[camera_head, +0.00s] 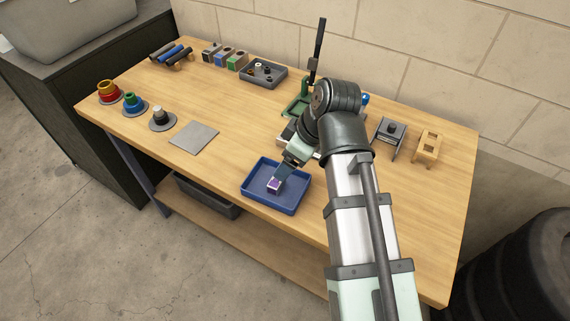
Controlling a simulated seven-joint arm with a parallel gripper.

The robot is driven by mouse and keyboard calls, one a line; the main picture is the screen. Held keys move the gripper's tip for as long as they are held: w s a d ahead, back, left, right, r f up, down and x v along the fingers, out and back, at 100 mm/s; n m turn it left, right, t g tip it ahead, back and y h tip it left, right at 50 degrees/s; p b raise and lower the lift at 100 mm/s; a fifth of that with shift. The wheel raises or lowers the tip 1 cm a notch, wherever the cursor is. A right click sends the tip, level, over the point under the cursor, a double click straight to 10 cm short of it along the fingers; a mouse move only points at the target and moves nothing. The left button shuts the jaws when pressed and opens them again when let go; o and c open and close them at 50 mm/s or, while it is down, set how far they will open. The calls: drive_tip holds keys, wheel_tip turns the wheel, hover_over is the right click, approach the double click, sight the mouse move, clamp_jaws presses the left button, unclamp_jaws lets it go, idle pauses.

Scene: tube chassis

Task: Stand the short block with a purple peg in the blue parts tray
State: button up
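The blue parts tray (297,205) lies near the front edge of the wooden bench, left of my arm. A small block with purple on it (273,187) is inside the tray, near its middle. The block looks upright, but it is too small to tell whether it rests on the tray floor. My gripper (279,178) reaches down into the tray from the upper right, with its tips at the block. The fingers are too small and partly hidden, so I cannot tell whether they grip the block.
A dark tray (250,77) with small parts, coloured blocks (224,57) and tubes (172,54) are behind. A wooden stand (428,146) is right of my arm.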

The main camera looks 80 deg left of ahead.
drive_tip(key=shift+v, duration=1)
